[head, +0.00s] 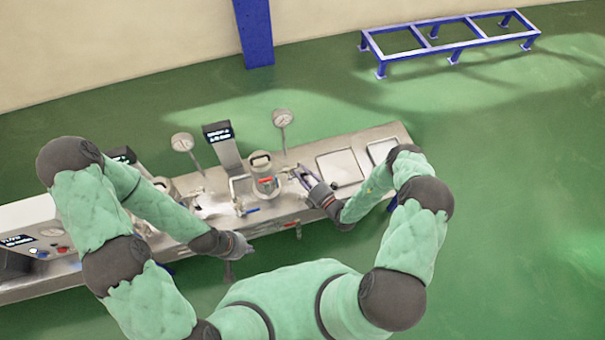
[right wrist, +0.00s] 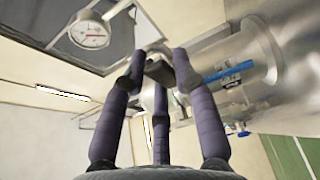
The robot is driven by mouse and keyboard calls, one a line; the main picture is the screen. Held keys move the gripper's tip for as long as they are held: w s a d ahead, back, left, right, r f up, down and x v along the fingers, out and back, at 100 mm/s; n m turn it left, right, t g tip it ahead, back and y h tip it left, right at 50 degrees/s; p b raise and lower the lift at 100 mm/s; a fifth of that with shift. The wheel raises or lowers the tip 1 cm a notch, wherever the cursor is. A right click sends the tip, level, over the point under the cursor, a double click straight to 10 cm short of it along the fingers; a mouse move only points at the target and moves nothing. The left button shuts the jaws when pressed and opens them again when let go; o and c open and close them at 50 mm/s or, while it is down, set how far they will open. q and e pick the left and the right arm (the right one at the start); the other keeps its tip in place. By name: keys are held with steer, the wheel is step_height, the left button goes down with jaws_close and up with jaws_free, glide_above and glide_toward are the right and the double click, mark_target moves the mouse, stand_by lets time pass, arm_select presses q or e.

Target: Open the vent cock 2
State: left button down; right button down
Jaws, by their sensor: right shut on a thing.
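My right gripper (head: 303,179) is at the right side of the metal vessel (head: 262,176) on the bench. In the right wrist view its fingers (right wrist: 160,62) close around a small dark grey part (right wrist: 159,70) beside the vessel (right wrist: 262,60). This part appears to be the handle of vent cock 2; the fingers hide much of it, and no label is readable. My left gripper (head: 240,246) is in front of the bench's front edge, apart from the vessel; its finger opening is too small to make out.
A blue lever (head: 251,211) is low in front of the vessel. A pressure gauge (head: 282,118) and a display post (head: 222,145) stand behind it. Another gauge (head: 182,142) is farther left. Square plates lie on the bench (head: 401,131) to the right. Green floor surrounds the bench.

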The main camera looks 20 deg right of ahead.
steer(key=c, duration=0.9)
jaws_free()
steer(key=shift+c, duration=0.2)
steer(key=v, duration=1.2)
